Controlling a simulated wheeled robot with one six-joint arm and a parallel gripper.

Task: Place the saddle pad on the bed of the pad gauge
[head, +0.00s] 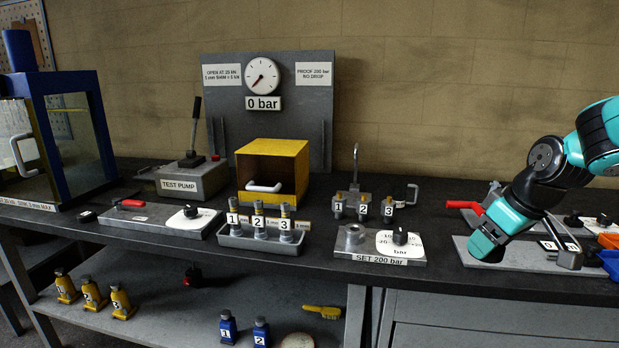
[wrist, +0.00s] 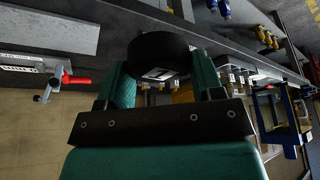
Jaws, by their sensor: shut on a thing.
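My gripper (head: 488,245) is at the right of the bench in the head view, low over or in front of a grey plate (head: 466,247). In the wrist view its two teal fingers (wrist: 160,80) are shut on a thick black round pad, the saddle pad (wrist: 155,45), with a pale patch on its underside or centre. I cannot tell its height above the bench. A low labelled fixture with a red handle (wrist: 75,80) shows left in the wrist view; its label is not legible. I cannot tell for certain which fixture is the pad gauge.
A red-handled clamp (head: 466,206) stands behind my gripper. Numbered grey parts (head: 562,248) and a blue bin (head: 610,262) are close on its right. The SET 200 bar block (head: 380,246) is to its left. A yellow box (head: 272,165) and a test pump (head: 185,178) stand farther left.

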